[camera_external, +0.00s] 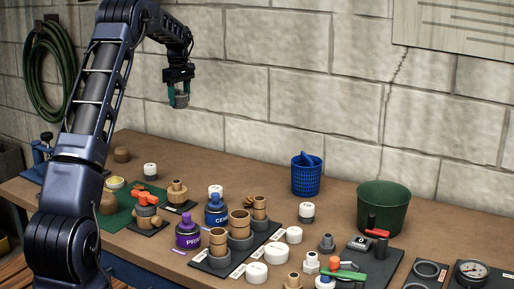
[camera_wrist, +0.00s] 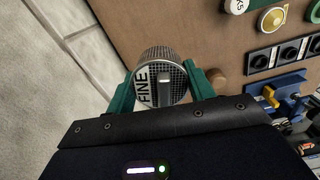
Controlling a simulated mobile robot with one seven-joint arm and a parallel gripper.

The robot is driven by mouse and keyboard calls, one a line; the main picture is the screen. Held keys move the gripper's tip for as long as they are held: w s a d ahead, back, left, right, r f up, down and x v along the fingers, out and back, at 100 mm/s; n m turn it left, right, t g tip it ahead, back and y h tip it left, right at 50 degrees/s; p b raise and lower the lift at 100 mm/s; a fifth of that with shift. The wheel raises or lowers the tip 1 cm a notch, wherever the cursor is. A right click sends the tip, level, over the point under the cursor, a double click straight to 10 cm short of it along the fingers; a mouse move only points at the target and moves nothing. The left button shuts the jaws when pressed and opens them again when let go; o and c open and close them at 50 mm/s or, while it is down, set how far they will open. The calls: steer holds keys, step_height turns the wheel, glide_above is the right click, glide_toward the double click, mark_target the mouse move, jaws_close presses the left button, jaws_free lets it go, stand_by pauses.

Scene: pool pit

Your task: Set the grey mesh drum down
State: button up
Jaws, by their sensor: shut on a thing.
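The grey mesh drum (camera_wrist: 163,60) is a small cylinder with a dark mesh face, a light crossbar and a "FINE" label. My gripper (camera_wrist: 164,88) is shut on it, with a green finger on either side. In the external view my gripper (camera_external: 180,93) holds the drum (camera_external: 181,101) in the air in front of the block wall, well above the far left part of the brown workbench (camera_external: 215,163). The drum's underside contact with anything is not seen; it hangs clear of the bench.
A blue mesh basket (camera_external: 306,178) and a green bucket (camera_external: 384,210) stand toward the right. Purple and blue bottles, brown fittings and white caps crowd the middle and front. A brown knob-like piece (camera_external: 121,154) sits at the back left. The back strip along the wall has bare room.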

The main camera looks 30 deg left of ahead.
steer(key=d+n, duration=0.4)
steer(key=d, duration=2)
steer(key=f, duration=1.9)
steer(key=shift+s+d+f, duration=0.1)
steer(key=shift+d+f, duration=0.2)
steer(key=shift+f, duration=0.1)
steer(key=shift+f, duration=0.15)
steer(key=o, duration=1)
